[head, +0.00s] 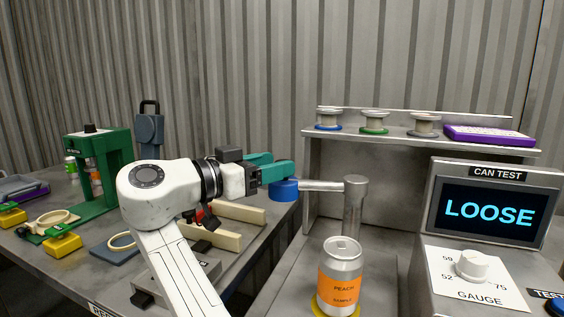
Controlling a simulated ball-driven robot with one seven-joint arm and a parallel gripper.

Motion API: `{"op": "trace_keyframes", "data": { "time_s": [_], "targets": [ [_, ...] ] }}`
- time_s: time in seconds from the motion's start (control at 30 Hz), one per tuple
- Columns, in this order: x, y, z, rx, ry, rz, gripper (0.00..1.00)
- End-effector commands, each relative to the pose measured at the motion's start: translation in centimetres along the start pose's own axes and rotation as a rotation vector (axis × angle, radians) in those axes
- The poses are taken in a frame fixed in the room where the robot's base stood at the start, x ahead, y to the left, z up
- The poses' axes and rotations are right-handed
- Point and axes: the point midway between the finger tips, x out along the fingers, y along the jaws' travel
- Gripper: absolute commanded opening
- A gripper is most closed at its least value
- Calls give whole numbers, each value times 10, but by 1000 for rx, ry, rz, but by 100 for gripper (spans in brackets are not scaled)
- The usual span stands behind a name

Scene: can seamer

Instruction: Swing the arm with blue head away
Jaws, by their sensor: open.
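A metal swing arm (325,186) reaches left from the top of an upright metal post (353,213). Its blue head (284,190) is at its left end. My gripper (285,170), with teal fingers, is open and is at the blue head, just above and behind it in the picture. I cannot tell whether the fingers touch the head. An orange-labelled can (340,283) marked PEACH SAMPLE stands upright on a yellow base (324,309), in front of the post. The blue head is left of the can, not over it.
A CAN TEST screen (489,214) reads LOOSE, with a gauge dial (472,264) below. A shelf (420,142) holds three spools and a purple tray (490,135). At left stand a green press (100,180), yellow blocks and rings. Cream bars (230,212) lie behind my arm.

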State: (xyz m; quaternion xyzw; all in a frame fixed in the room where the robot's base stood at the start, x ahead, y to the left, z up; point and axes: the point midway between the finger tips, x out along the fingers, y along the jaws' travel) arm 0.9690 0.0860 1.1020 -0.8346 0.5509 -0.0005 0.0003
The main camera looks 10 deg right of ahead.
Motion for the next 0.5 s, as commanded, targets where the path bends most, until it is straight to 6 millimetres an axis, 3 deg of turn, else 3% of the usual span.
{"op": "trace_keyframes", "data": {
  "time_s": [0.23, 0.5],
  "targets": [
    [-48, -1, -2, 1, 2, -3, 58],
    [-72, 0, -1, 1, 2, -1, 58]
  ]
}}
